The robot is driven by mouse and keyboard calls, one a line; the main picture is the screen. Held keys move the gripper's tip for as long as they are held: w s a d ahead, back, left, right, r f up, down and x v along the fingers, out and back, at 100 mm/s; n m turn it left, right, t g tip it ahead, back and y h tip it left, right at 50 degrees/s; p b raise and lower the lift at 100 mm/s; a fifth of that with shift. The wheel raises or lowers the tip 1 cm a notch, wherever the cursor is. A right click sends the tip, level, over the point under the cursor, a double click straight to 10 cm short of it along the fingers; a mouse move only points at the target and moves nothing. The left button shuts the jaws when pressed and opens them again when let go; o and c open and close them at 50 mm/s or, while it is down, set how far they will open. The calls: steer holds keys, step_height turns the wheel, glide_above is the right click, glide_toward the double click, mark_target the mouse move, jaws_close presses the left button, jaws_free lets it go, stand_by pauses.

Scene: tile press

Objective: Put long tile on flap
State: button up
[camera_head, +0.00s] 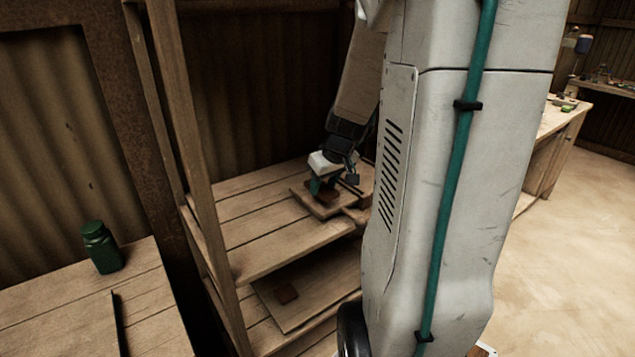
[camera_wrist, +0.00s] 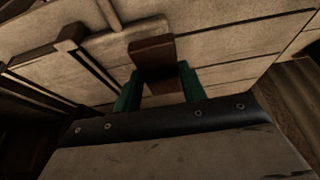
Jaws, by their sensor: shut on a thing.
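My gripper (camera_head: 322,186) reaches down over the upper wooden shelf, behind my body. Its two green fingers (camera_wrist: 160,88) are shut on the long tile, a reddish-brown block (camera_wrist: 153,55) between them in the wrist view. In the head view the tile (camera_head: 329,198) shows low beside the fingers, at a pale wooden press board (camera_head: 333,211). I cannot tell whether the tile touches the board. In the wrist view, wooden boards (camera_wrist: 215,50) lie behind the tile. Which part is the flap is not clear; my arm and body hide part of the press.
A wooden post (camera_head: 205,190) stands at the shelf's left. A green jar (camera_head: 101,247) stands on a separate table at left. The upper shelf's left part (camera_head: 250,225) is clear.

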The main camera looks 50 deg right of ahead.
steer(key=w+d, duration=0.1)
steer(key=d, duration=0.1)
steer(key=w+d, duration=0.1)
steer(key=d, duration=0.1)
steer(key=w+d, duration=0.1)
steer(key=d, duration=0.2)
steer(key=shift+w+f, duration=0.35)
steer(key=shift+f, duration=1.75)
steer(key=shift+f, duration=0.15)
steer(key=o, duration=1.1)
